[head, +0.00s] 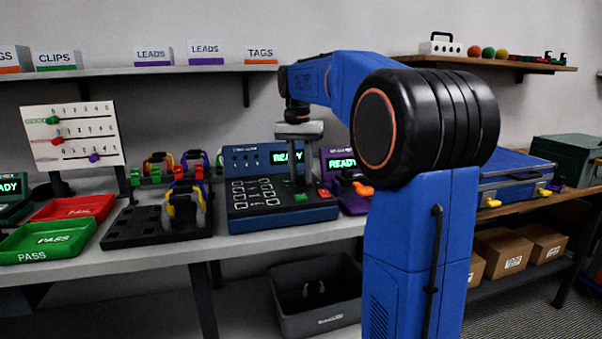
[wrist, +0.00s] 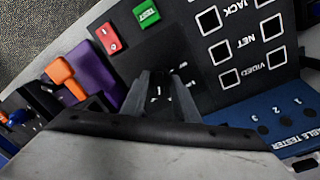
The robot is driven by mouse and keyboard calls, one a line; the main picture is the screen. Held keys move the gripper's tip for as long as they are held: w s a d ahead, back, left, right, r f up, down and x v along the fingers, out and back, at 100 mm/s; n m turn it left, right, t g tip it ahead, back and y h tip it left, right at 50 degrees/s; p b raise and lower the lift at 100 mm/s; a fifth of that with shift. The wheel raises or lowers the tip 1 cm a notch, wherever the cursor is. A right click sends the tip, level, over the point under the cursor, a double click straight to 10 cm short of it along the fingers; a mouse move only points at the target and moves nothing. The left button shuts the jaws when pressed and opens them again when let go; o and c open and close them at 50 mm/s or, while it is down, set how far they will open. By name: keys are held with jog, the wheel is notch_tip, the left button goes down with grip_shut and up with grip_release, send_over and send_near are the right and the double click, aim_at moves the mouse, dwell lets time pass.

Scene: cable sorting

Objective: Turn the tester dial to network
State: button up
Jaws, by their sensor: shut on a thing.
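The blue cable tester (head: 252,222) stands on the bench in the head view, its screen reading READY. My gripper (head: 303,184) points straight down at the right part of its panel. In the wrist view my gripper (wrist: 160,98) is shut on the dark tester dial (wrist: 158,88), one finger on each side. A small white mark shows on the dial between the fingers. The printed labels JACK, NET and VIDEO with white square sockets lie to the right of it. Most of the dial is hidden by the fingers, so I cannot tell its setting.
A red button (wrist: 109,38) and a green TEST button (wrist: 147,14) sit close to the fingers. A purple device (head: 352,200) with an orange part stands just right of the tester. A black cable rack (head: 130,228) and red (head: 75,207) and green trays (head: 50,240) are left.

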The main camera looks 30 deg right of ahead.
jog(key=shift+m, duration=1.6)
jog(key=o, duration=1.1)
jog(key=shift+c, duration=0.2)
notch_tip(320, 180, up, 17)
jog(key=w, duration=0.1)
jog(key=shift+a+r, duration=0.15)
jog(key=shift+r, duration=0.05)
